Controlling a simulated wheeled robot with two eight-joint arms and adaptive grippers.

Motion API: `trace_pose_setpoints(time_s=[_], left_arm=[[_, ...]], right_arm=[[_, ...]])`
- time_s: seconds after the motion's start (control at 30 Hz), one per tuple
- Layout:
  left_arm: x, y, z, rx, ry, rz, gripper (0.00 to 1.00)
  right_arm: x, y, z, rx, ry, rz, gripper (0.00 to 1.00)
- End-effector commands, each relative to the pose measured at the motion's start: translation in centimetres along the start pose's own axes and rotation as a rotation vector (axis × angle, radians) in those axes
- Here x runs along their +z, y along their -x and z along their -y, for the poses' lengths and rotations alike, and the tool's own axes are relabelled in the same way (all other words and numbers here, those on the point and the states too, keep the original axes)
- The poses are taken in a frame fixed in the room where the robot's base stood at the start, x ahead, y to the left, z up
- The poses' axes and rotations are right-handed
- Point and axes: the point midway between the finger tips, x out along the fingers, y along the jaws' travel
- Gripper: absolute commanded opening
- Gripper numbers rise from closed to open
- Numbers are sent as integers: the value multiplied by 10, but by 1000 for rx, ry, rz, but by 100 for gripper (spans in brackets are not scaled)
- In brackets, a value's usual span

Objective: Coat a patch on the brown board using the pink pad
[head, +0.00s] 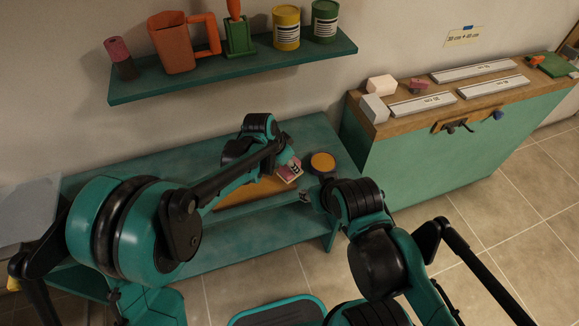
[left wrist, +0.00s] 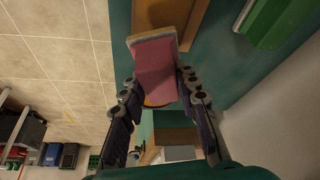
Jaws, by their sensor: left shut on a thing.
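The pink pad (head: 290,171) is held between the fingers of my left gripper (head: 284,160), above the right end of the brown board (head: 243,194). In the left wrist view the pad (left wrist: 156,72) sits between both fingers, with a tan layer along its far edge. Whether it touches the board cannot be told. The board lies on the green bench, partly hidden by my left arm; a strip of it (left wrist: 190,30) shows beside the pad in the wrist view. My right gripper (head: 305,197) is right of the board, small and dark; its opening is unclear.
A round dish with an orange-yellow top (head: 322,162) stands on the green bench (head: 310,131) right of the pad. A wall shelf (head: 240,67) with cans and a jug hangs above. A wooden-topped cabinet (head: 440,115) stands to the right.

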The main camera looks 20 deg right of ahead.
Motion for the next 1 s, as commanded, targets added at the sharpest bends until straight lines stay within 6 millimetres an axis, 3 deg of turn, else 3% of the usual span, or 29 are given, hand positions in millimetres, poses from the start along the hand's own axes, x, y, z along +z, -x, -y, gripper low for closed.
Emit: trace_pose_setpoints(time_s=[0.53,1.0], left_arm=[[-23,46,1,-5,10,0,7],[-24,50,1,-5,12,0,7]], right_arm=[[-21,29,0,0,0,0,40],[-22,31,0,0,0,0,40]])
